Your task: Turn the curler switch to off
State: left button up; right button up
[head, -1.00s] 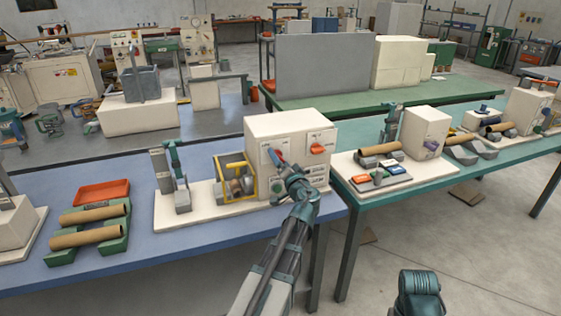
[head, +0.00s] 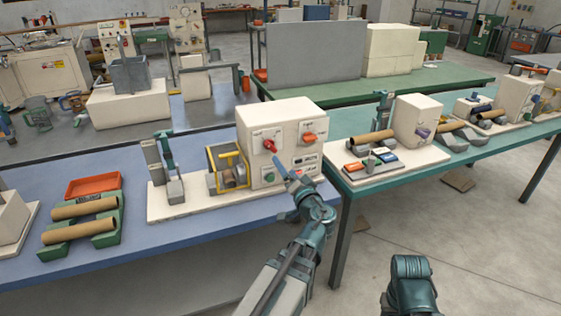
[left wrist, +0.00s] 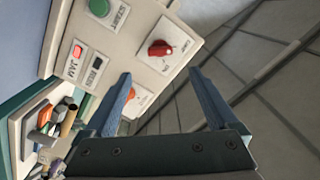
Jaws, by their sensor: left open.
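The cream machine box (head: 262,122) carries a red rotary knob (head: 269,145) at the left of its front panel and an orange one (head: 309,138) at the right. In the left wrist view, the red knob (left wrist: 160,48) is in full view above and between my fingers. My right gripper is not visible.
A green button (left wrist: 99,8) and a red JAM button (left wrist: 78,50) are on the same panel. A yellow-framed roller unit (head: 227,168) stands left of the box. Cardboard tubes (head: 78,231) lie on green holders farther left.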

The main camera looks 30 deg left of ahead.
pick_arm(q)
jog(key=shift+v, duration=0.9)
jog(key=s+d+f+m+g+h+p, duration=0.2)
jog(key=s+d+f+g+h+p, duration=0.2)
jog(key=s+d, duration=0.5)
jog(key=s+d+f+m+g+h+p, duration=0.1)
jog(key=s+d+f+g+h+p, duration=0.3)
jog(key=d, duration=1.3)
jog(key=s+f+g+h, duration=0.4)
jog(key=s+f, duration=0.1)
jog(key=shift+d+f+m+h, duration=0.2)
jog(key=shift+m+h, duration=0.1)
jog(key=shift+m, duration=0.1)
